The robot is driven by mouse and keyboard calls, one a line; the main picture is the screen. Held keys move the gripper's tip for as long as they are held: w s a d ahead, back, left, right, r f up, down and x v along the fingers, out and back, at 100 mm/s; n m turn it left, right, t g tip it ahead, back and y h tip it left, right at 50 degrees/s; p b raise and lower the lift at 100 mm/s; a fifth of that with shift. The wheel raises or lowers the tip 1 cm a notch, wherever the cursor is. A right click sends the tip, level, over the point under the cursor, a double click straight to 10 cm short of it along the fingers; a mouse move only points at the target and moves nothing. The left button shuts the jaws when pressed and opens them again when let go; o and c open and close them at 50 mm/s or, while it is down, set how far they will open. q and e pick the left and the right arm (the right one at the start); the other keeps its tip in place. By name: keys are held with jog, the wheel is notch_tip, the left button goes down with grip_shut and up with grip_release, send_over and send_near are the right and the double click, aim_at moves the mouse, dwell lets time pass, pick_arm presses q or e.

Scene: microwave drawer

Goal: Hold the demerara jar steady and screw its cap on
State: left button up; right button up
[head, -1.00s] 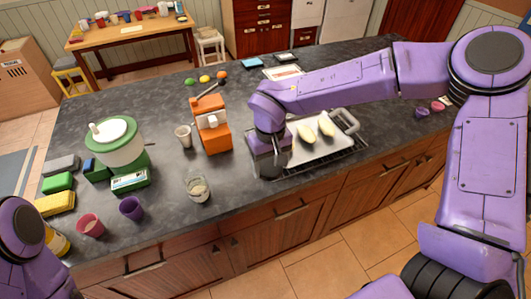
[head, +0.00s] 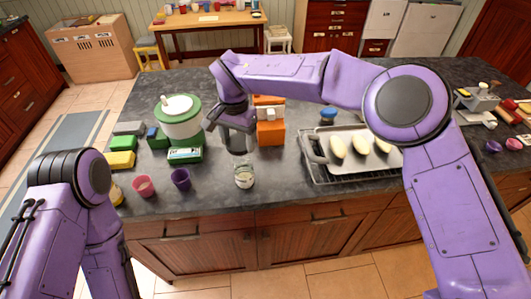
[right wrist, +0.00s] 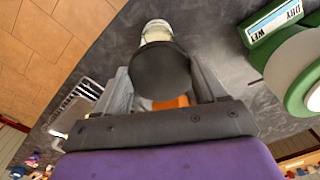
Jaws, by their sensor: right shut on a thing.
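The demerara jar (head: 244,180) is a small clear jar with pale contents, upright near the counter's front edge in the head view. Part of it shows past the cap in the right wrist view (right wrist: 156,32). My right gripper (head: 238,145) is above and just behind the jar in the head view. In the right wrist view its fingers (right wrist: 163,88) are shut on a dark round cap (right wrist: 160,68). The cap hides part of the jar, and I cannot tell whether they touch. My left arm is at the left of the head view, its gripper out of sight.
A pink cup (head: 144,187) and a purple cup (head: 181,179) stand left of the jar. A green-and-white appliance (head: 181,118) and an orange machine (head: 271,130) stand behind. A tray (head: 352,160) of pale oblong items lies right. Counter just right of the jar is clear.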

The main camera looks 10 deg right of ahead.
aim_at(240, 143)
jog(key=shift+w+r+m, duration=0.15)
jog(key=shift+r+m, duration=0.1)
jog(key=shift+m, duration=0.25)
jog(key=shift+s+d+r, duration=0.1)
jog(key=shift+s+d, duration=0.15)
jog(key=shift+d, duration=0.05)
pick_arm(q)
jog(key=shift+s+d+r, duration=0.1)
jog(key=shift+d, duration=0.05)
pick_arm(e)
jog(key=shift+a, duration=0.1)
jog(key=shift+w+f, duration=0.1)
jog(key=shift+f, duration=1.95)
pick_arm(q)
jog(key=shift+o, duration=0.2)
